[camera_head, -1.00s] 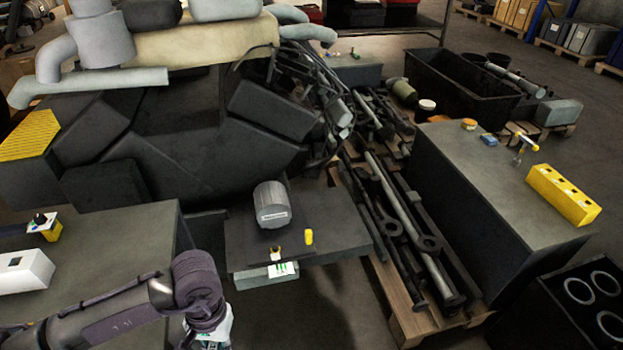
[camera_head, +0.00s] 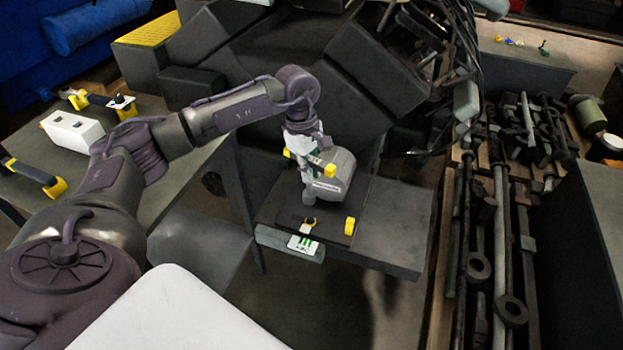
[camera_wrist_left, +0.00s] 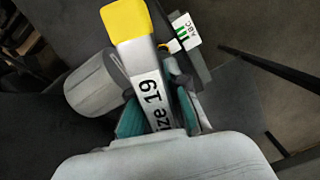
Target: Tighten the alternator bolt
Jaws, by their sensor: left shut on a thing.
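My left gripper (camera_head: 310,168) is shut on a grey tool with a yellow end (camera_wrist_left: 126,20) and a label whose visible part reads "ize 19". In the wrist view the tool lies between the teal finger pads. My right gripper is not in view.
A yellow block (camera_head: 349,226) and a small yellow-marked fitting (camera_head: 309,222) stand on the bench's front plate. An "ABC" card (camera_head: 303,245) hangs below. A left table holds a white box (camera_head: 72,132) and yellow-ended tools (camera_head: 36,174). Rods and parts lie at right.

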